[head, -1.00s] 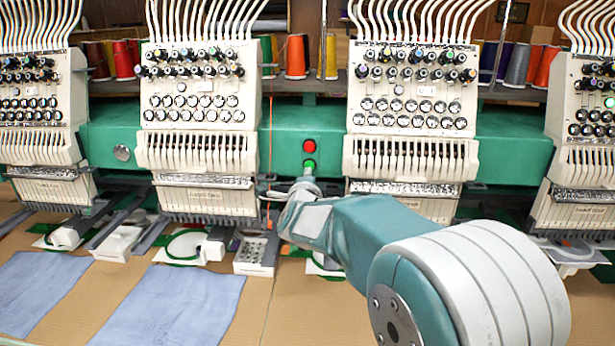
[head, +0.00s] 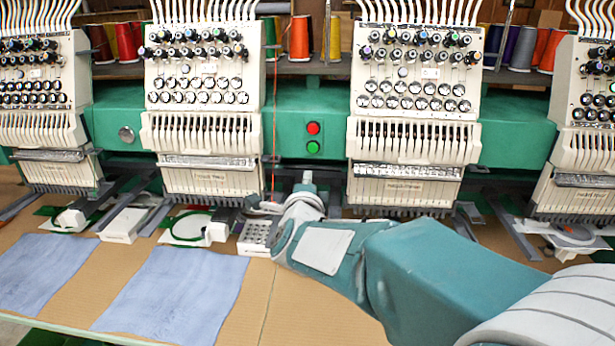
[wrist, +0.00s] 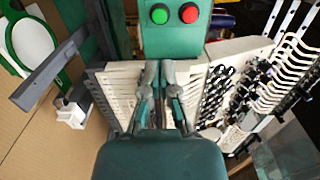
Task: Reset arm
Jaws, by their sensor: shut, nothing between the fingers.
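My gripper (wrist: 158,80) is shut and empty in the wrist view, its two grey fingertips together just below the green and red buttons. In the head view my gripper tip (head: 307,178) points away from me toward the machine, below the buttons. The red button (head: 313,128) sits above the green button (head: 313,147) on the green machine beam. In the wrist view the green button (wrist: 159,14) is left of the red button (wrist: 189,13). I see a gap between my gripper and the buttons in the head view.
White embroidery heads (head: 203,110) stand left of my arm, with another (head: 415,110) to its right. Blue cloths (head: 175,295) lie on the tan table (head: 300,318). A white tray with holes (head: 257,236) is close to my wrist. Coloured thread cones (head: 299,38) line the shelf behind.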

